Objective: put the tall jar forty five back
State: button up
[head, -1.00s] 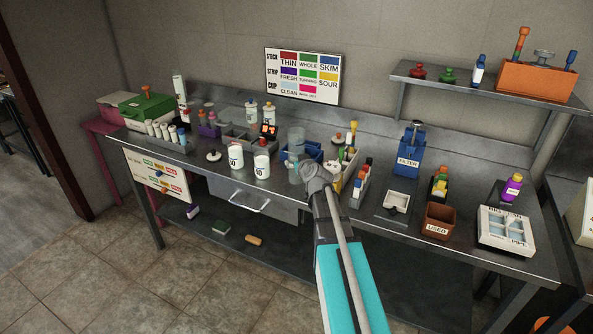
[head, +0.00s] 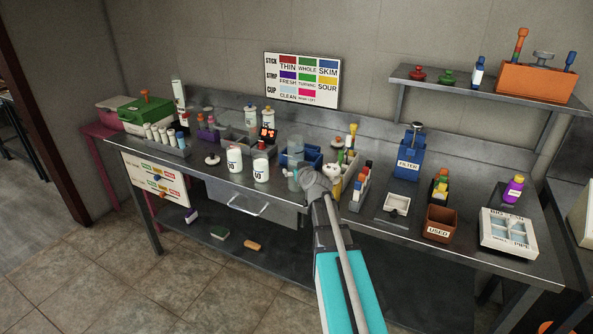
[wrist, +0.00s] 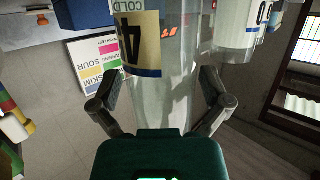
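A tall clear jar (head: 295,150) stands upright at my gripper, in front of the blue bin.
A blue bin (head: 313,157) sits just behind the jar. A box of coloured-top items (head: 360,187) is close on the right. A grey rack (head: 170,143), a white tray (head: 397,204) and a brown USED bin (head: 440,223) share the bench.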

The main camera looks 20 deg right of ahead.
jog(key=shift+r, duration=0.15)
jog(key=shift+s+r, duration=0.1)
jog(key=shift+s, duration=0.15)
jog(key=p+v, duration=0.2)
jog(key=v, duration=0.5)
jog(key=shift+a, duration=0.1)
dwell(0.6)
jog(key=s+a+f+n+g+y, duration=0.1)
jog(key=s+a+f+g+y, duration=0.1)
jog(key=s+a+f+g, duration=0.6)
jog(key=s+a+f+n+g+y, duration=0.1)
jog(key=s+a+f, duration=0.15)
jog(key=a, duration=0.85)
jog(key=s+a+f+m+g+h, duration=0.1)
jog(key=s+a+f+g, duration=0.1)
jog(key=s+g, duration=0.3)
jog(key=s+a, duration=0.1)
jog(key=s, duration=0.2)
jog(key=shift+a+f+g+h, duration=0.25)
jog(key=shift+f+g+h, duration=0.05)
jog(key=shift+f+h, duration=0.1)
